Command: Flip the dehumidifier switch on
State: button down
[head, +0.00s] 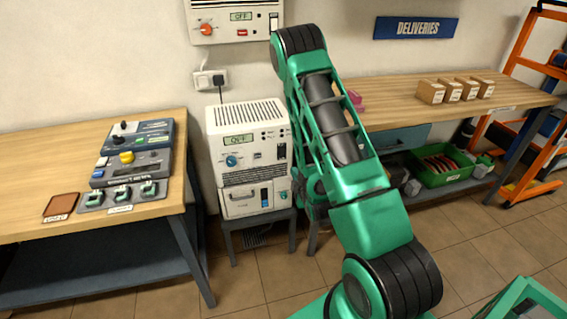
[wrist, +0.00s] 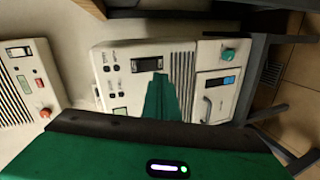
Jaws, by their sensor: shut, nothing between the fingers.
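The dehumidifier appears to be the white box (head: 247,128) on a low stand, left of my arm in the head view. It has a green display, a blue knob and a dark switch (head: 281,152) at its right side. In the wrist view the white box (wrist: 185,60) lies sideways, with the dark-framed switch (wrist: 148,64) near the middle. My gripper (wrist: 160,78) is shut and empty, its green fingertips in front of the panel, just below the switch in that view. I cannot tell whether they touch. In the head view my arm hides the gripper.
A wall unit (head: 232,22) with an orange knob and an OFF display hangs above. A left table (head: 60,150) carries control boxes and a brown pad. A right bench (head: 400,98) carries small cartons, with a green crate (head: 440,178) below. Open tiled floor lies in front.

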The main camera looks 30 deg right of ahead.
aim_at(282, 156)
jog(key=shift+s+a+f+n+t, duration=0.3)
jog(key=shift+s+a+n+t, duration=0.05)
jog(key=shift+s+n+t, duration=0.2)
jog(key=shift+s+a+f+n+t, duration=0.3)
jog(key=shift+s+a+n+t, duration=0.05)
jog(key=shift+s+n+t, duration=0.2)
jog(key=shift+w, duration=0.1)
jog(key=x, duration=1.4)
